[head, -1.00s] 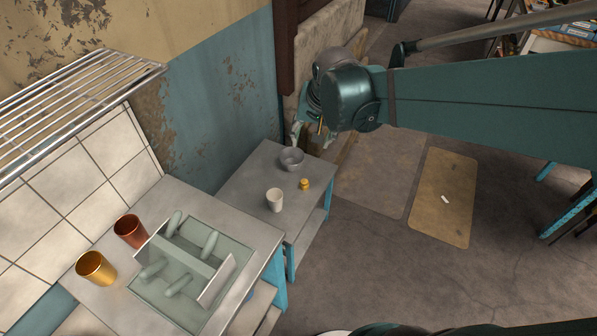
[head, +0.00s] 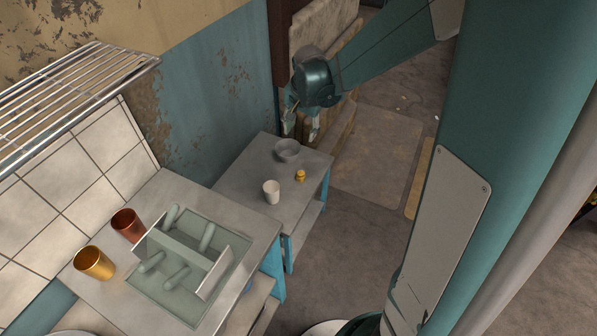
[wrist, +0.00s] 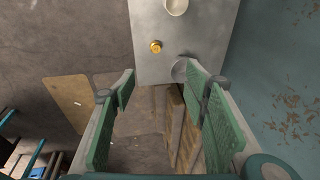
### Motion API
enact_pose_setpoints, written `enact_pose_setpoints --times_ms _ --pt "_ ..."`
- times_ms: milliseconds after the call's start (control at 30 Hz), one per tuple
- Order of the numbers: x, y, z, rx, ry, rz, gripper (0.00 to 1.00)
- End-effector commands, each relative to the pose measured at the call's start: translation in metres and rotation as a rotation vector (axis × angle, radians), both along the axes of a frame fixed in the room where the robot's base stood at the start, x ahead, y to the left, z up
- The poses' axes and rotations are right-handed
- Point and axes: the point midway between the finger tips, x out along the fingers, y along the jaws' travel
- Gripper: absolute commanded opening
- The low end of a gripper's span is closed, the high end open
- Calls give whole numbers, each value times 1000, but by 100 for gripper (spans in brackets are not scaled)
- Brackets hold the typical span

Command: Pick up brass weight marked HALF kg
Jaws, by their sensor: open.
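The brass weight (head: 300,176) is a small golden knobbed piece standing on the grey side table (head: 240,180), near its right edge. Its marking is too small to read. It also shows in the wrist view (wrist: 155,47), above and between the fingers. My gripper (head: 302,128) is open and empty, beyond the far right corner of the table and above its level. Its green-padded fingers are spread wide in the wrist view (wrist: 160,85). The weight is apart from both fingers.
A grey bowl (head: 287,150) and a white cup (head: 271,191) stand on the same table close to the weight. A counter at front left holds a copper cup (head: 127,224), a gold cup (head: 94,263) and a divided green tray (head: 230,243). The blue wall borders the table.

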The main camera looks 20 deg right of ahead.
Motion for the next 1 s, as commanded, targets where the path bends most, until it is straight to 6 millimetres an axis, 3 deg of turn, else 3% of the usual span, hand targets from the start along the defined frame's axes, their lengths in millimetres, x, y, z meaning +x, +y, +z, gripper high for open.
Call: enact_pose_setpoints --times_ms 500,1000 --pt "50 -13 -88 39 81 -179 45" --pt "80 -25 -188 64 159 -356 45"
